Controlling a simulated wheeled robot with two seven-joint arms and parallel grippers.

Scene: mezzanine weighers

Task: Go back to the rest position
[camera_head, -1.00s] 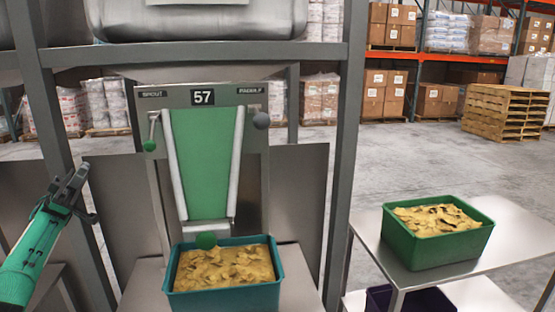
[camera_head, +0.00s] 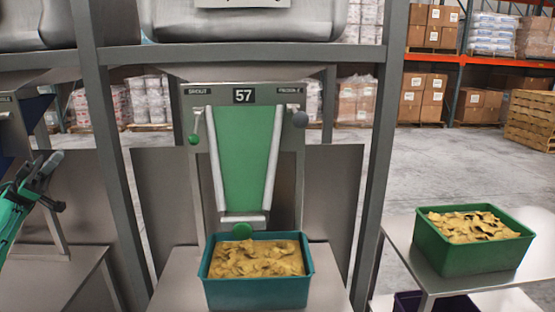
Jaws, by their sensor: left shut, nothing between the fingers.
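My left gripper (camera_head: 40,172) is at the left edge of the head view, raised in the air, with its fingers together and empty. It is apart from the weigher and the tubs. My right gripper does not show. The weigher numbered 57 (camera_head: 243,96) stands in the middle with a green chute (camera_head: 243,155). A teal tub (camera_head: 258,293) full of yellow chip-like pieces (camera_head: 257,259) sits on a metal stand below the chute.
A green tub (camera_head: 475,259) of similar pieces sits on a metal table (camera_head: 400,245) at the right. A dark purple bin (camera_head: 440,302) is under it. Grey frame posts (camera_head: 375,160) flank the weigher. Open floor (camera_head: 460,170) lies behind the table.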

